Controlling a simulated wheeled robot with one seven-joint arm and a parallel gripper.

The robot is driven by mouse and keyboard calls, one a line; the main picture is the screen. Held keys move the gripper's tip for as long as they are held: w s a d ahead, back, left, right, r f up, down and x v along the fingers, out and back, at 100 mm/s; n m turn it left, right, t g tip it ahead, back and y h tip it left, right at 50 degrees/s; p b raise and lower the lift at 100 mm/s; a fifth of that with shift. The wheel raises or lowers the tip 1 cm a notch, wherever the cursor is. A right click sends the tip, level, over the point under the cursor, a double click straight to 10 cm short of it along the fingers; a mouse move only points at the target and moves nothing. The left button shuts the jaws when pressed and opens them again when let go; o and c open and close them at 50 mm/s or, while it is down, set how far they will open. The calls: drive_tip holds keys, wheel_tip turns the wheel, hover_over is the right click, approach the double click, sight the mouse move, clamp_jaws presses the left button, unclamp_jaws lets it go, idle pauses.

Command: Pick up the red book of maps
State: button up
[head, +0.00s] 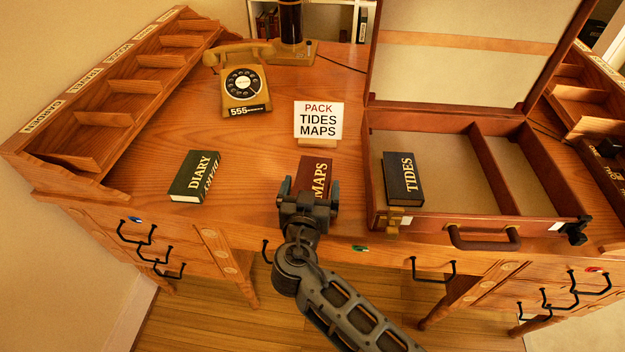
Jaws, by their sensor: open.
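The red book of maps (316,168) lies on the desk in the head view, in front of the sign, with "MAPS" in pale letters on it. My gripper (309,190) is open, its two fingers pointing toward the near part of the book. The gripper hides the book's near end. I cannot tell whether the fingers are beside the book or above it. A card sign (318,120) reading "PACK TIDES MAPS" stands behind the book.
A green diary (192,178) lies to the left. An open case (450,212) on the right holds the dark tides book (403,180) in its left compartment. A yellow telephone (242,88) stands at the back left. Bare desk lies between diary and maps book.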

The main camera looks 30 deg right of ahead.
drive_tip(key=shift+c, duration=0.2)
drive_tip(key=c, duration=0.9)
drive_tip(key=shift+r, duration=0.1)
